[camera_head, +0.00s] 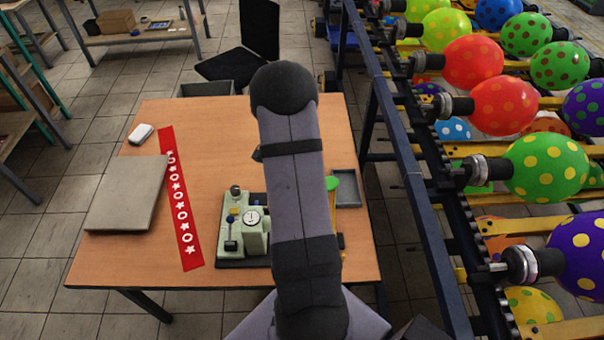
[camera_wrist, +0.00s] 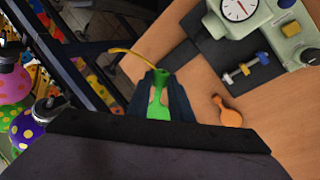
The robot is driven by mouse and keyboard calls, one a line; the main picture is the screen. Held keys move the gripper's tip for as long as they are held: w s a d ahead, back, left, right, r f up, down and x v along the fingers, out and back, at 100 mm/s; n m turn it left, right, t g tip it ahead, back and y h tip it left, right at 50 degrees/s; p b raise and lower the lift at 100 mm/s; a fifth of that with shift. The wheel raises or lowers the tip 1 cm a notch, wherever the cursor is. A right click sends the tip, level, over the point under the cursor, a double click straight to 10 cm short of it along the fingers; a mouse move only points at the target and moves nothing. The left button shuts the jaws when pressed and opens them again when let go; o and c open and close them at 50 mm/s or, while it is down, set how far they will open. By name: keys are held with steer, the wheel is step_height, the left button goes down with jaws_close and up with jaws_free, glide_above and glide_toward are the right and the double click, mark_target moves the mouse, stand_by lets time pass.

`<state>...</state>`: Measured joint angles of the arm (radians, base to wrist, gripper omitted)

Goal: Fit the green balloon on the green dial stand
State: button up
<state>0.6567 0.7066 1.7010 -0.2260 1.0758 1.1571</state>
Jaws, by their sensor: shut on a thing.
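The pale green dial stand (camera_head: 255,232) stands on a dark base on the wooden table, left of my arm. It has a round white dial, and part of it shows at the top right of the wrist view (camera_wrist: 236,27). My gripper (camera_wrist: 161,80) has its dark fingers shut on the green balloon (camera_wrist: 158,108). The balloon's open end points up between the fingertips, apart from the stand. In the head view, my arm hides the fingers. A green end (camera_head: 332,183) shows just right of the arm; I cannot tell if it is the held balloon.
An orange balloon (camera_wrist: 229,112) lies on the table right of my gripper. A thin yellow curved thing (camera_wrist: 131,56) lies beside the fingertips. A grey tray (camera_head: 347,187) is at the table's right side. A conveyor with dotted balloons (camera_head: 546,167) runs further right.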

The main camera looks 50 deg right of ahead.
steer(key=m, duration=0.1)
steer(key=m+y, duration=0.1)
steer(key=m, duration=0.1)
steer(key=s+m+y, duration=0.1)
steer(key=shift+a, duration=0.3)
steer(key=m+y, duration=0.1)
steer(key=m, duration=0.2)
steer(key=shift+a+r+m+y, duration=0.1)
steer(key=shift+r+m+y, duration=0.05)
steer(key=shift+m+y, duration=0.25)
steer(key=shift+f, duration=0.2)
step_height(320, 180, down, 10)
steer(key=w+a+b, duration=0.2)
steer(key=b, duration=0.5)
steer(key=shift+w+a+r+b, duration=0.2)
steer(key=shift+w+a+b, duration=0.15)
steer(key=shift+w+a+p, duration=0.4)
steer(key=shift+w+a, duration=0.05)
stand_by(1.5)
